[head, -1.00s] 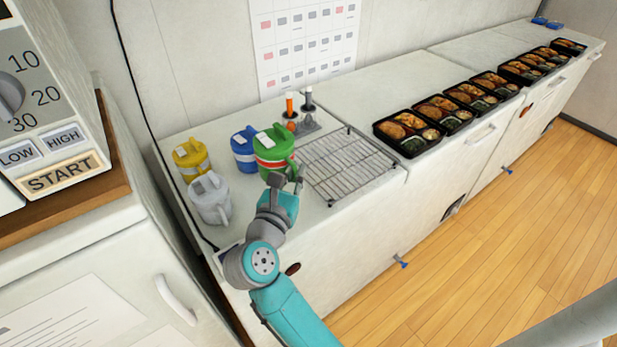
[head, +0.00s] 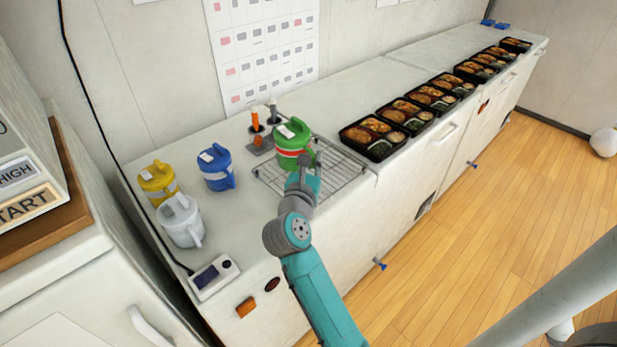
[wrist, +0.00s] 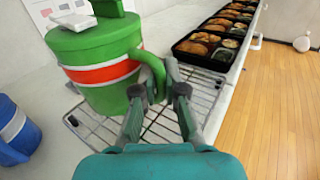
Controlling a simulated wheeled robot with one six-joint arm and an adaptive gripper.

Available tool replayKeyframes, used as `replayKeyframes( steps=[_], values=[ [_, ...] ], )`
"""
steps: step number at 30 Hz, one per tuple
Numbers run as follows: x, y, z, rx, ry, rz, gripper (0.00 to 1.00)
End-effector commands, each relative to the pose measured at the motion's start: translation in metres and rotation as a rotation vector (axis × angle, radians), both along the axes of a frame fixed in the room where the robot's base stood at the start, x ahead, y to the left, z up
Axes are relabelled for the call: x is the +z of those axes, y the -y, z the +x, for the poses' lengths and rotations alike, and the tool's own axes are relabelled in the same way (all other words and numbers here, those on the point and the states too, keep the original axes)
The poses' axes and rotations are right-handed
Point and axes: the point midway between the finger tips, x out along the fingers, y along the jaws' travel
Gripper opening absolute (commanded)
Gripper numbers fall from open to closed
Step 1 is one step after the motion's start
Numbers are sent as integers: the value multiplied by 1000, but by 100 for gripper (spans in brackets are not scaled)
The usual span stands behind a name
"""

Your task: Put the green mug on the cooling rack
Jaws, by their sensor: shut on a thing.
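The green mug (head: 292,146) has a red and white band and a lid with a white tag. It is upright over the left part of the wire cooling rack (head: 345,178). My gripper (head: 306,168) is shut on the mug's handle side. In the wrist view the mug (wrist: 98,62) fills the upper left, with my gripper (wrist: 160,92) at its handle and the rack (wrist: 178,115) below. I cannot tell whether the mug's base touches the rack wires.
A blue mug (head: 216,168), a yellow mug (head: 157,183) and a white mug (head: 181,220) stand left of the rack. A holder with two upright items (head: 255,122) is behind it. Several bento trays (head: 373,139) line the counter to the right. A small device (head: 213,277) lies at the front left.

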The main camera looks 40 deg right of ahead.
Motion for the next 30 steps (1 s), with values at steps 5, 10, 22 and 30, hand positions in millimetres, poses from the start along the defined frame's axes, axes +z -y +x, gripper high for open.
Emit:
replayKeyframes(
  steps=[5,10,22,30],
  values=[
    [-16,0,0,1,3,-1,0],
    [-33,0,0,1,-1,-2,0],
    [-55,-1,0,1,5,-2,0],
    [-59,0,0,0,1,-1,17]
  ],
)
